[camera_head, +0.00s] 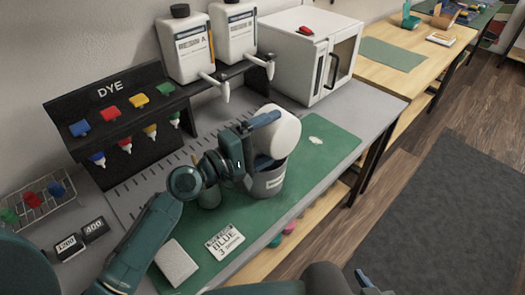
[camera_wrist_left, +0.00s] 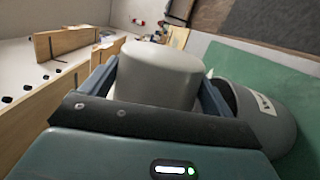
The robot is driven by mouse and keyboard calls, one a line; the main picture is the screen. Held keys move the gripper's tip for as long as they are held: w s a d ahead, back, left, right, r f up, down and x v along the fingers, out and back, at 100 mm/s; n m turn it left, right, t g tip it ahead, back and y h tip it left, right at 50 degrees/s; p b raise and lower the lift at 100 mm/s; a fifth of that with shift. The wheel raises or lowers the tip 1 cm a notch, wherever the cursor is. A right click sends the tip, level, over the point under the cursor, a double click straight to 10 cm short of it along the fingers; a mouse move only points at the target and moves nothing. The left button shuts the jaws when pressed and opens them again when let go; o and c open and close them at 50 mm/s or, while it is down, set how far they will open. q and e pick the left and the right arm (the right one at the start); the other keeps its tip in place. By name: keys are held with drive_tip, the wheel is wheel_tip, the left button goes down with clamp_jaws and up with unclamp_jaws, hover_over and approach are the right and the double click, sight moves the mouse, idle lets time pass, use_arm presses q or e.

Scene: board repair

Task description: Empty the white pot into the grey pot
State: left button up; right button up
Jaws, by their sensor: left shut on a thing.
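The white pot (camera_head: 283,135) is tilted on its side above the grey pot (camera_head: 268,183). My left gripper (camera_head: 250,128) is shut on the white pot. In the left wrist view the white pot (camera_wrist_left: 160,72) sits between the two fingers. The grey pot (camera_wrist_left: 268,118) shows there beside it on the right. The grey pot stands on the green mat (camera_head: 325,150) and carries a label. The inside of both pots is hidden, so I cannot see what is in them. My right gripper (camera_head: 368,283) shows only partly at the bottom edge.
Resin bottles (camera_head: 185,45) with spouts stand on a black shelf behind. A dye rack (camera_head: 120,115) is at the left. A white oven (camera_head: 310,60) stands at the back right. A card marked BLUE (camera_head: 225,241) and a white pad (camera_head: 177,263) lie in front.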

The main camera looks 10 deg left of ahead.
use_arm(q)
drive_tip(key=s+d+f+m+y+p, duration=0.1)
drive_tip(key=s+d+f+m+p, duration=0.1)
drive_tip(key=m, duration=0.6)
drive_tip(key=s+d+f+m+y+p, duration=0.2)
drive_tip(key=s+d+f+m, duration=0.2)
drive_tip(key=d+f+m, duration=0.3)
drive_tip(key=shift+f+m, duration=0.85)
drive_tip(key=shift+m, duration=0.25)
use_arm(e)
drive_tip(key=shift+s+d+r, duration=0.35)
drive_tip(key=shift+d+r, duration=0.15)
drive_tip(key=shift+r, duration=0.2)
